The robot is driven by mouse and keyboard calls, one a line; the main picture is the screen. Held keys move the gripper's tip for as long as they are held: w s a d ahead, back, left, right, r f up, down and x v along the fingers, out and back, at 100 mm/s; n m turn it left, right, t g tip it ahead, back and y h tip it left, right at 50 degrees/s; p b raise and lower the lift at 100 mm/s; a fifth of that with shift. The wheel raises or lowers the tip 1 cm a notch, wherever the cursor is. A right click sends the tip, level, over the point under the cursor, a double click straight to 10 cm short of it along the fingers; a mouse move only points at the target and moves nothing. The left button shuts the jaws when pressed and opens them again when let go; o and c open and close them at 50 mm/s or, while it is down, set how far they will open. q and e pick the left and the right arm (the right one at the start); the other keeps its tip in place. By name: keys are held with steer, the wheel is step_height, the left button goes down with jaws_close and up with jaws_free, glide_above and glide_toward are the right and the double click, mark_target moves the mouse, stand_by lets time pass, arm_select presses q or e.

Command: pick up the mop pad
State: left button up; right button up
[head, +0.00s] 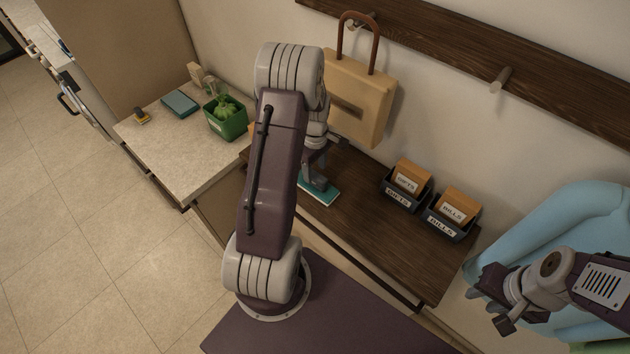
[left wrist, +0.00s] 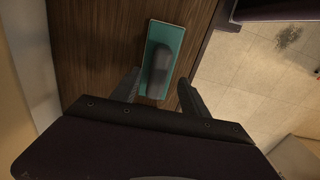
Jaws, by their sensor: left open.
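The mop pad (head: 327,195) is a flat teal-green piece with a pale edge, lying on the dark wooden table, partly hidden by my left arm in the head view. In the left wrist view the mop pad (left wrist: 177,43) shows a dark grey raised part (left wrist: 160,67) along its middle. My left gripper (left wrist: 159,92) is open, its fingers on either side of the pad's near end; contact cannot be told. In the head view my left gripper (head: 318,183) is just above the pad. My right gripper (head: 492,298) is at the lower right, away from the pad; its jaw opening is unclear.
A tan bag (head: 365,105) hangs on the wall behind. A green planter (head: 228,125) stands on the pale counter (head: 180,150). A light blue chair (head: 560,225) is at right.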

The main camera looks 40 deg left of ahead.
mark_target(316, 173)
arm_select(q)
steer(key=f+p, duration=0.1)
steer(key=f, duration=0.2)
steer(key=shift+w+f, duration=0.15)
steer(key=shift+w, duration=0.05)
steer(key=shift+w+a+f, duration=0.1)
steer(key=shift+f, duration=0.05)
steer(key=shift+s, duration=0.2)
jaws_close()
arm_select(e)
steer(key=shift+w+r, duration=0.15)
steer(key=shift+r, duration=0.7)
arm_select(q)
steer(key=shift+w, duration=0.1)
arm_select(e)
steer(key=shift+f, duration=0.1)
